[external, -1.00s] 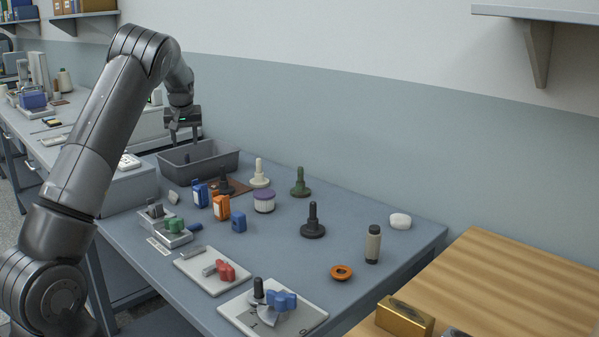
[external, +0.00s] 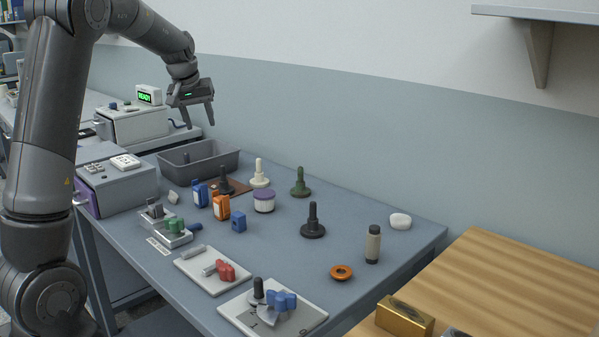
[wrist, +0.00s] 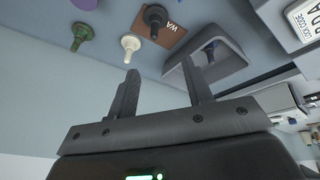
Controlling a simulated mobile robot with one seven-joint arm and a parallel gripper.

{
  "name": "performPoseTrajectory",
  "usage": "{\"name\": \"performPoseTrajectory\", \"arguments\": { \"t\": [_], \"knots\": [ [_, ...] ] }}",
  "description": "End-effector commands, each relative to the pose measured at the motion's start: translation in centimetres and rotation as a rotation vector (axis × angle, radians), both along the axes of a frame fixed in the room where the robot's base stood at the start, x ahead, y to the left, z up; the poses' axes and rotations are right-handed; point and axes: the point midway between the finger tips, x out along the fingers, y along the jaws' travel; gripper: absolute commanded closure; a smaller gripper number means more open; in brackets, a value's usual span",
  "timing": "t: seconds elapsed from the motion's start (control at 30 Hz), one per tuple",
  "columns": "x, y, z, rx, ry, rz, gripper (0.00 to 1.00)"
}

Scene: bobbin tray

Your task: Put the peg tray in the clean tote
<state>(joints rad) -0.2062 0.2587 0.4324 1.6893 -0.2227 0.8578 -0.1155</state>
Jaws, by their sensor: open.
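A grey open tote (external: 225,163) stands at the back left of the blue-grey table; it also shows in the wrist view (wrist: 232,62). A dark upright peg (external: 187,157) stands inside it, its base hidden by the wall; the wrist view shows the peg (wrist: 210,47) too. I cannot tell whether this belongs to the peg tray. Separate round-based pegs stand outside: black (external: 226,182), cream (external: 259,175), green (external: 300,184) and another black (external: 313,222). My gripper (external: 199,115) is open and empty, above and behind the tote, apart from it.
A grey box unit (external: 120,187) is left.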

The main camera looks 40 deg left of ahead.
Motion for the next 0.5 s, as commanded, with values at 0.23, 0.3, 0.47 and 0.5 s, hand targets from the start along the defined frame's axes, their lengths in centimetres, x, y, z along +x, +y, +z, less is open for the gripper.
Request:
{"name": "performPoseTrajectory", "arguments": {
  "t": [0.23, 0.3, 0.47, 0.5],
  "knots": [
    [-4.9, -10.3, 3.7, -0.027, -0.043, -0.195, 0.54],
    [-6.5, -13.0, 4.4, -0.026, -0.052, -0.252, 0.54],
    [-10.8, -18.8, 5.3, -0.009, -0.067, -0.386, 0.54],
    [-12.0, -20.1, 5.4, -0.001, -0.07, -0.419, 0.54]
  ]
}}
